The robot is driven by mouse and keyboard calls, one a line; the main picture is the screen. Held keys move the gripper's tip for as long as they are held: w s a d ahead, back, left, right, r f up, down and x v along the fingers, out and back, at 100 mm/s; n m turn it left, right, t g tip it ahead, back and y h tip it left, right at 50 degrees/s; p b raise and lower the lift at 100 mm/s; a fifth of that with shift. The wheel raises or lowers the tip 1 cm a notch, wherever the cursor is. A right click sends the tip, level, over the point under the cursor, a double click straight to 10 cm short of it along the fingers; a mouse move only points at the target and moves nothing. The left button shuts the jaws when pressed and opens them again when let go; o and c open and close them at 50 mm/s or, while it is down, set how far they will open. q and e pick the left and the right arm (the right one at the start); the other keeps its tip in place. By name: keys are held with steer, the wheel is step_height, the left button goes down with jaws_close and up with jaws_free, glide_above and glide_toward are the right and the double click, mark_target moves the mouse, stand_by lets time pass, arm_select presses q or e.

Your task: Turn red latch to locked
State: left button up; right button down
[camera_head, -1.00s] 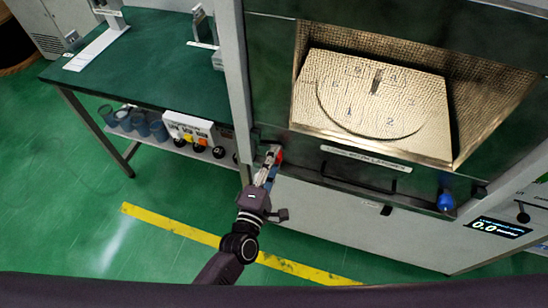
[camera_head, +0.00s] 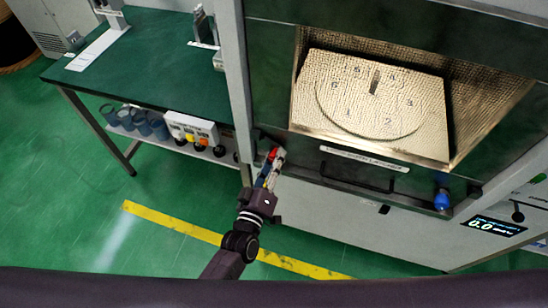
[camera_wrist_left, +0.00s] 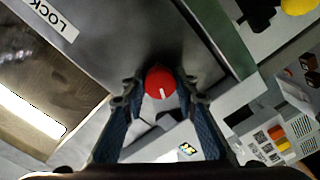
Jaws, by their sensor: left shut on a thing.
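The red latch (camera_wrist_left: 160,82) is a round red knob with a white mark on its face, in the left wrist view. It sits between the two fingers of my left gripper (camera_wrist_left: 163,98). In the head view the red latch (camera_head: 272,154) shows at the lower left corner of the microwave front. My left gripper (camera_head: 271,163) is shut on it there, partly covering it. A white label reading "LOCK" (camera_wrist_left: 50,18) shows in part at the upper left of the wrist view. My right gripper is not in view.
A blue knob (camera_head: 443,200) is at the right of the front panel, with a dark handle (camera_head: 357,178) between. The chamber holds a numbered turntable (camera_head: 370,108). A green-topped table (camera_head: 150,65) stands left, with a control box (camera_head: 190,128) on its lower shelf.

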arm_select(q)
steer(key=shift+m, duration=0.6)
steer(key=o, duration=1.2)
steer(key=shift+c, duration=0.2)
steer(key=v, duration=1.2)
